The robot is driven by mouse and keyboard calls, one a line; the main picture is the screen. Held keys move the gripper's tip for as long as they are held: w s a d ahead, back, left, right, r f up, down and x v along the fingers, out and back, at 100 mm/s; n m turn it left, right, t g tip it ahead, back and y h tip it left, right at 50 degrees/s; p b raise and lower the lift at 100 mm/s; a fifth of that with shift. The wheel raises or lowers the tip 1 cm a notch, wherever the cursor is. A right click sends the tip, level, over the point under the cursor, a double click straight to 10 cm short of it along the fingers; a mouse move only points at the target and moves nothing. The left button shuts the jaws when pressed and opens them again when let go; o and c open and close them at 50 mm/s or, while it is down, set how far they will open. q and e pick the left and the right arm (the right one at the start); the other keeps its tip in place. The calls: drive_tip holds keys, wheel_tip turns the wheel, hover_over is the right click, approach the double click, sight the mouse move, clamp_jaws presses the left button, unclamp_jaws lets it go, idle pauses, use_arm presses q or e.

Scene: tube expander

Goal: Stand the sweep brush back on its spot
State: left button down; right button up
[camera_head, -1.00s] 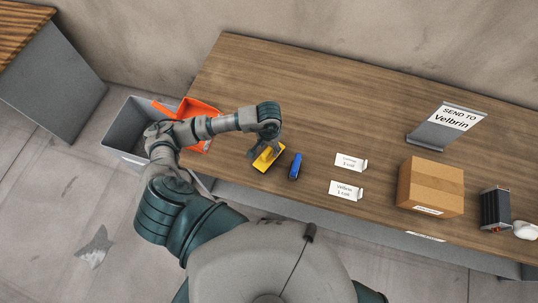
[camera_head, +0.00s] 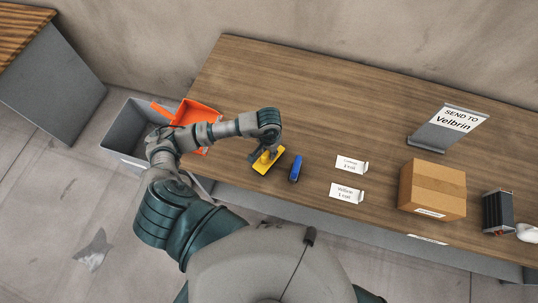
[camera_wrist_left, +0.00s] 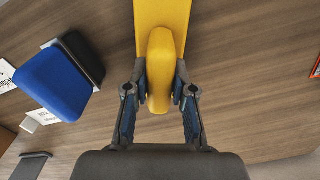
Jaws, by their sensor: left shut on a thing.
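The yellow sweep brush (camera_head: 271,164) is at the wooden table's near edge, left of a blue tool. My left gripper (camera_head: 261,153) reaches down over it from the left. In the left wrist view, the brush's rounded yellow handle (camera_wrist_left: 160,62) lies between the two fingers of my left gripper (camera_wrist_left: 159,92), which is shut on it. The flat yellow base extends beyond the handle. Whether the base touches the table is hard to tell. My right gripper is not in view.
The blue tool (camera_head: 295,167) stands close by on the right; it also shows in the left wrist view (camera_wrist_left: 52,84). White cards (camera_head: 347,193) and a cardboard box (camera_head: 432,188) are further right.

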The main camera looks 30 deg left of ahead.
use_arm(q)
drive_tip(key=shift+r+p, duration=1.3)
drive_tip(key=shift+r, duration=2.2)
drive_tip(key=w+d+r+n+b, duration=0.1)
drive_tip(key=w+d+r+b, duration=0.2)
drive_tip(key=w, duration=0.6)
drive_tip(key=shift+w+r+n+b, duration=0.35)
drive_tip(key=shift+r+b, duration=0.15)
drive_tip(key=shift+b, duration=0.1)
